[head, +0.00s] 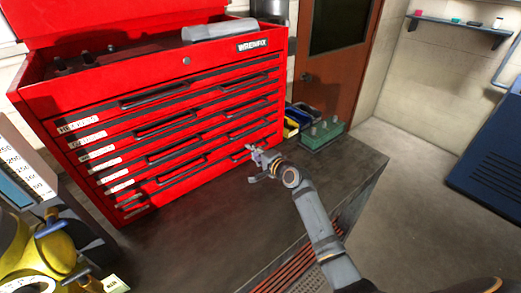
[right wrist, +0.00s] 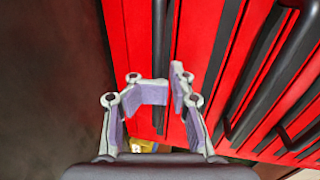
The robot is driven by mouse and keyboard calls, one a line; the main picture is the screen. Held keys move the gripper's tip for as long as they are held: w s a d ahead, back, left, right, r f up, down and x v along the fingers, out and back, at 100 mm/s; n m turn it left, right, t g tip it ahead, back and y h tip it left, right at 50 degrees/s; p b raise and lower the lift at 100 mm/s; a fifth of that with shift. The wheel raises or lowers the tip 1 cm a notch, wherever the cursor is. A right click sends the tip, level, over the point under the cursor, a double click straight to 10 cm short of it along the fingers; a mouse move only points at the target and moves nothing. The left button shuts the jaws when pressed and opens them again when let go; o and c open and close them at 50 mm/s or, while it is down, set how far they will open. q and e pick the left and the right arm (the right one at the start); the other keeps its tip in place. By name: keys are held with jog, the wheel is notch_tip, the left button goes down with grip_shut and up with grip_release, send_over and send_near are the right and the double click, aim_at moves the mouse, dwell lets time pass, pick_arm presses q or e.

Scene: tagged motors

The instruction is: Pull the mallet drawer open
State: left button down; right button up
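The red tool chest (head: 187,61) stands on the dark bench, with stacked drawers that all look shut. White labels (head: 78,127) run down its left side; I cannot read which one says mallet. Black bar handles (head: 180,171) cross the drawer fronts. My right gripper (head: 254,162) is at the chest's lower right. In the right wrist view (right wrist: 168,92) its fingertips are a short gap apart in front of a dark vertical bar (right wrist: 161,35), with the left fingertip bent inward. I cannot tell whether they grip it. My left gripper is not in view.
A green tray (head: 322,136) with several small pieces, and yellow and blue bins (head: 294,122), stand right of the chest. A yellow object (head: 25,255) is at the lower left. The bench (head: 215,215) in front of the chest is mostly clear.

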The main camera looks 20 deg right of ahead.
jog(key=shift+p+v, duration=0.7)
jog(key=shift+v, duration=0.4)
jog(key=shift+p+v, duration=0.75)
jog(key=shift+v, duration=0.6)
jog(key=p+v, duration=0.3)
jog(key=v, duration=0.3)
jog(key=shift+s, duration=0.35)
jog(key=shift+d, duration=0.1)
jog(key=v, duration=0.7)
jog(key=shift+s+d, duration=0.15)
jog(key=shift+s, duration=0.1)
